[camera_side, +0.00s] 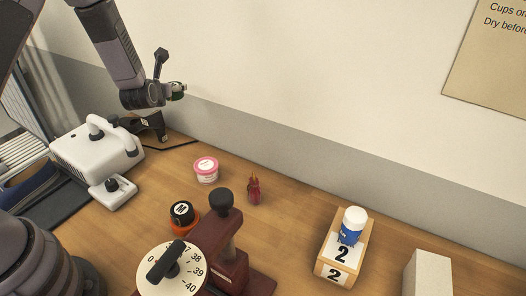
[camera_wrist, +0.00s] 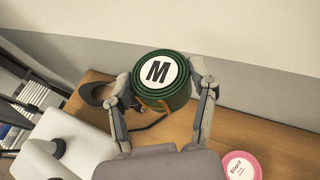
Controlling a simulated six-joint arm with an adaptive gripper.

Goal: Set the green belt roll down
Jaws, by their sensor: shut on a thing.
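The green belt roll (camera_wrist: 160,80) carries a white round label with a black M. My gripper (camera_wrist: 162,92) is shut on it, with one finger on each side of the roll in the wrist view. In the side view my gripper (camera_side: 172,91) is at the upper left, with the green roll (camera_side: 178,90) at its tip. The roll is held above the back left of the wooden table (camera_side: 290,205), clear of the surface.
Below the roll stands a dark curved object (camera_side: 152,125). A white machine (camera_side: 97,155) is at the left.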

